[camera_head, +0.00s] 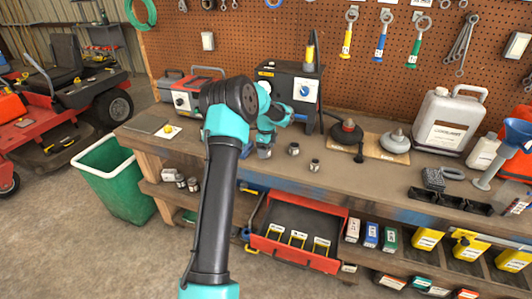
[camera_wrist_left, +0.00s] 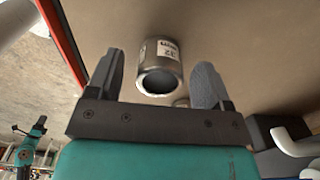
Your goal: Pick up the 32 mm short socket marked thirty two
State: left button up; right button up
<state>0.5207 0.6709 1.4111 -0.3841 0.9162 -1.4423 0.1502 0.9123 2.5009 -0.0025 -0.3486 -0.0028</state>
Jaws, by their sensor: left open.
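A steel socket (camera_wrist_left: 160,78) with a white label that seems to read 32 shows large in the left wrist view. It lies in the gap between the fingers of my left gripper (camera_wrist_left: 155,66), with space on both sides. My left gripper is open and holds nothing. In the head view my left gripper (camera_head: 265,143) is low over the workbench (camera_head: 340,182), at a grey socket (camera_head: 264,153) partly hidden by the wrist. Two more sockets, one (camera_head: 294,149) and a smaller one (camera_head: 314,165), stand to its right. My right gripper is not in view.
A black box with a blue dial (camera_head: 303,90) stands behind my gripper. A dark round-based tool (camera_head: 346,132) and a white jug (camera_head: 446,118) stand further right. An open red drawer (camera_head: 295,250) is below the bench edge. The front bench strip right of the sockets is fairly clear.

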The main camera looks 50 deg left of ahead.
pick_arm(q)
jog(key=shift+c, duration=0.2)
jog(key=c, duration=1.2)
jog(key=shift+r, duration=0.1)
jog(key=shift+r, duration=1.75)
jog(key=s+d, duration=0.3)
jog(key=d, duration=0.1)
jog(key=s+d+r, duration=0.1)
jog(key=s+d, duration=0.6)
jog(key=d, duration=0.1)
jog(key=shift+s+r, duration=0.15)
jog(key=shift+s, duration=0.1)
